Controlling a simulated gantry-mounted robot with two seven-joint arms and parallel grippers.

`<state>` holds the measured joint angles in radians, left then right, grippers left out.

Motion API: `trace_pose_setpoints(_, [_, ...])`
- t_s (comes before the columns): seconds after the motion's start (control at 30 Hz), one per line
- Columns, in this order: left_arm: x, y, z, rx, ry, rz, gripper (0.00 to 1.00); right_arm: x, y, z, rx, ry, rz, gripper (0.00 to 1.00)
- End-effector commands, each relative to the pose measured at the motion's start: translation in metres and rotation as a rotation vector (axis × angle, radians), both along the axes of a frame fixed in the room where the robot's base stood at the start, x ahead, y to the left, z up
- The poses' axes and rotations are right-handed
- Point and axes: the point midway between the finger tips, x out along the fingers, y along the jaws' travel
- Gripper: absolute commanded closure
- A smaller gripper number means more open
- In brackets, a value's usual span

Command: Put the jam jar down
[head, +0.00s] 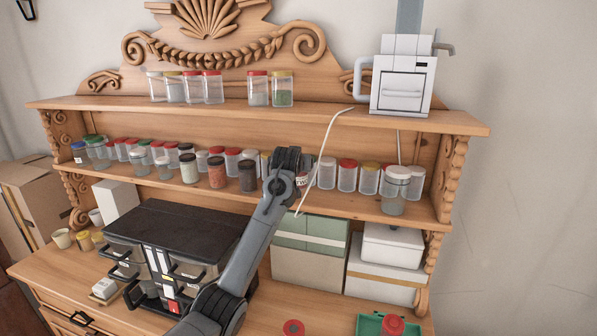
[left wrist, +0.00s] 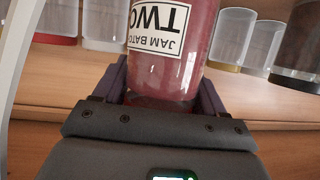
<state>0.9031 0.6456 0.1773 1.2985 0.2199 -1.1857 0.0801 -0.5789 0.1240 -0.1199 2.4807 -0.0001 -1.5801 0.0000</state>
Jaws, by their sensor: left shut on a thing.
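The jam jar (left wrist: 165,60) has red contents and a white label reading "JAM BATCH TWO", which appears upside down in the left wrist view. My left gripper (left wrist: 162,90) is shut on it, with a dark finger on each side. In the head view my left gripper (head: 284,168) is at the middle shelf (head: 385,213), among the row of jars. There it hides most of the jam jar; only a sliver with part of the label (head: 301,180) shows at its right. I cannot tell whether the jar touches the shelf. My right gripper is not in view.
Clear jars stand on both sides, including a red-lidded jar (head: 347,175) to the right and a dark-filled jar (head: 248,176) to the left. A thin white tube (head: 321,154) hangs close by. Below are a black-topped unit (head: 180,232) and boxes (head: 310,265).

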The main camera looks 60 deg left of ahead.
Motion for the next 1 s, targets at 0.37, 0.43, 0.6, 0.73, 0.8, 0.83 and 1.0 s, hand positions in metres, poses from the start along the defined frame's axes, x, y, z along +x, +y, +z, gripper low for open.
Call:
trace_pose_setpoints(0.37, [-0.001, 0.000, -0.028, 0.000, -0.001, 0.001, 0.76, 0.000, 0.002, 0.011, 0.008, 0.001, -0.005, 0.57])
trace_pose_setpoints(0.43, [0.000, 0.001, -0.031, 0.000, -0.003, 0.001, 0.76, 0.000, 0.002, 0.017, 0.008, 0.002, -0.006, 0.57])
trace_pose_setpoints(0.6, [0.001, 0.003, -0.038, 0.002, -0.005, 0.001, 0.76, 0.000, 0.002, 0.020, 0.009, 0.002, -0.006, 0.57])
trace_pose_setpoints(0.73, [0.002, 0.003, -0.039, 0.002, -0.005, 0.001, 0.76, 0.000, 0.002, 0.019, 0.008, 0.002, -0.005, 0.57])
trace_pose_setpoints(0.8, [0.001, 0.003, -0.039, 0.002, -0.005, 0.001, 0.76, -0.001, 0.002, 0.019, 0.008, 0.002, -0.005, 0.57])
trace_pose_setpoints(0.83, [0.001, 0.003, -0.039, 0.002, -0.005, 0.001, 0.76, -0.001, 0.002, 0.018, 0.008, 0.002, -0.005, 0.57])
trace_pose_setpoints(1.0, [0.002, 0.003, -0.043, 0.000, -0.002, 0.002, 0.25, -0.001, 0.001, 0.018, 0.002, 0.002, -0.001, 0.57])
